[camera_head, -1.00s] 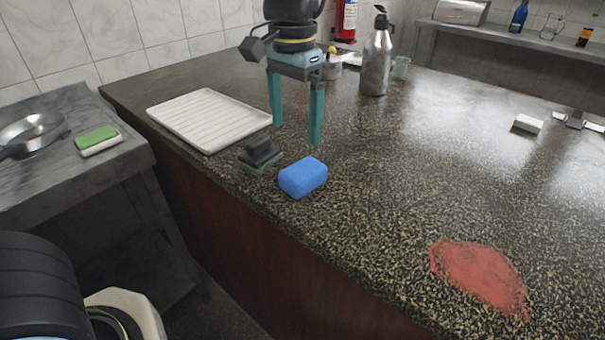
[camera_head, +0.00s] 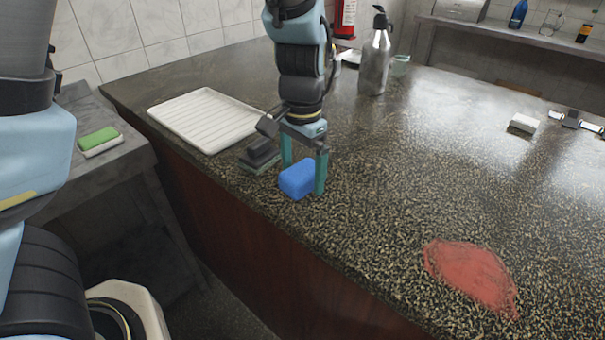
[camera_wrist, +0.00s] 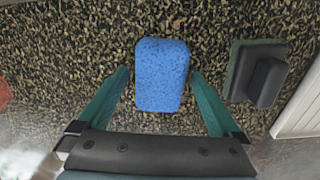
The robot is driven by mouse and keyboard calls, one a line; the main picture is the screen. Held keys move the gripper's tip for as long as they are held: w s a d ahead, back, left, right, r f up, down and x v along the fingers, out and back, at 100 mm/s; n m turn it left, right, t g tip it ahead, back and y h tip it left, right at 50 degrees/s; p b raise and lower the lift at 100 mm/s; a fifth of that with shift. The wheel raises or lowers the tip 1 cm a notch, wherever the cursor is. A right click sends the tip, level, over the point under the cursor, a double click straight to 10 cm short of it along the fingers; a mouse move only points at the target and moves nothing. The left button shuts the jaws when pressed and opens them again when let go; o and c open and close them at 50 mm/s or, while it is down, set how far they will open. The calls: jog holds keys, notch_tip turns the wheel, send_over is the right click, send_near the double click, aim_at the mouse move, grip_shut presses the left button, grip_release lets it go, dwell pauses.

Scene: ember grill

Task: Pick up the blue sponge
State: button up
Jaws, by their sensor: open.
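The blue sponge (camera_head: 297,179) lies on the speckled counter near its front edge. My gripper (camera_head: 304,180) is lowered over it, with its teal fingers open on either side of the sponge. In the wrist view the sponge (camera_wrist: 161,75) sits between the two spread fingertips (camera_wrist: 160,78), with a visible gap on each side. In the head view one finger stands in front of the sponge's right end. I cannot tell from these views whether the fingertips touch the counter.
A dark scrubber (camera_head: 260,155) lies just left of the sponge, close to a finger; the wrist view shows it too (camera_wrist: 267,82). A white ribbed tray (camera_head: 205,118) is behind it. A steel bottle (camera_head: 375,60) stands farther back. A red patch (camera_head: 470,275) is at front right.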

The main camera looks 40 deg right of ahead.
jog(key=shift+f, duration=0.2)
jog(key=c, duration=1.3)
